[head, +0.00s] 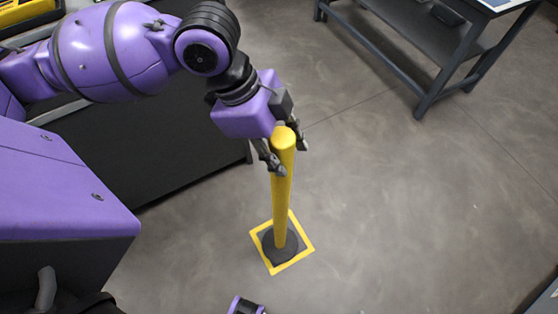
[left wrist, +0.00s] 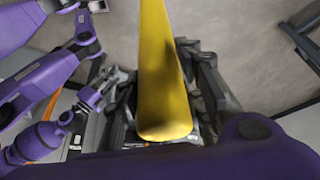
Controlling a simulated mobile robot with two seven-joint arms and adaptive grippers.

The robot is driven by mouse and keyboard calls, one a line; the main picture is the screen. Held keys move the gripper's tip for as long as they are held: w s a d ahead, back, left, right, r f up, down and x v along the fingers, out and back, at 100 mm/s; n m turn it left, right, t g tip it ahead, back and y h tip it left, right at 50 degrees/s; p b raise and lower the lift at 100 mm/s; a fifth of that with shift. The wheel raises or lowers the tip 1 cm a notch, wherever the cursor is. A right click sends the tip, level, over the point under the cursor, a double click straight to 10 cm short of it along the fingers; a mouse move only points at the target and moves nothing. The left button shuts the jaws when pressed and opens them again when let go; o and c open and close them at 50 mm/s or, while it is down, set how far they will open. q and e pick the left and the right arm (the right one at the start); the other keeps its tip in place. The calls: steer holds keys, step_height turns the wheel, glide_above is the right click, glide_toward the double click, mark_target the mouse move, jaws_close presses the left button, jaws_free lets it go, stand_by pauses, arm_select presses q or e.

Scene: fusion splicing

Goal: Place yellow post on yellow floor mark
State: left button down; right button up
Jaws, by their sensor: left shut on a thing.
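The yellow post (head: 283,190) stands upright with its dark round base (head: 279,246) inside the yellow floor mark (head: 304,254), a square outline on the floor. The base seems to rest on the floor within the outline, though a small gap below it cannot be ruled out. My left gripper (head: 285,160) is shut on the post near its top, one finger on each side. In the left wrist view the post (left wrist: 163,75) runs between the fingers, and its base and the mark are hidden.
A dark table (head: 150,140) stands at the left, behind my left arm. A grey workbench (head: 430,50) with a lower shelf stands at the upper right. The concrete floor (head: 420,200) right of the post is clear. A small purple part shows at the bottom edge.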

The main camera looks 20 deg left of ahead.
arm_select(q)
steer(key=w+f+b, duration=0.1)
steer(key=w+f, duration=0.2)
steer(key=f, duration=0.4)
steer(key=shift+w+a, duration=0.2)
steer(key=shift+w, duration=0.1)
arm_select(e)
steer(key=shift+s+f, duration=0.3)
steer(key=shift+f, duration=0.15)
arm_select(q)
steer(key=c, duration=1.3)
jaws_free()
steer(key=shift+f, duration=0.1)
steer(key=shift+o, duration=0.7)
arm_select(e)
steer(key=shift+w+a, duration=0.15)
steer(key=shift+w, duration=0.25)
steer(key=shift+r, duration=0.1)
arm_select(q)
steer(key=p+v, duration=0.1)
steer(key=v, duration=1.1)
steer(key=shift+p, duration=0.4)
arm_select(e)
steer(key=shift+s+d+r, duration=0.15)
steer(key=shift+d+r, duration=0.1)
steer(key=shift+r, duration=0.5)
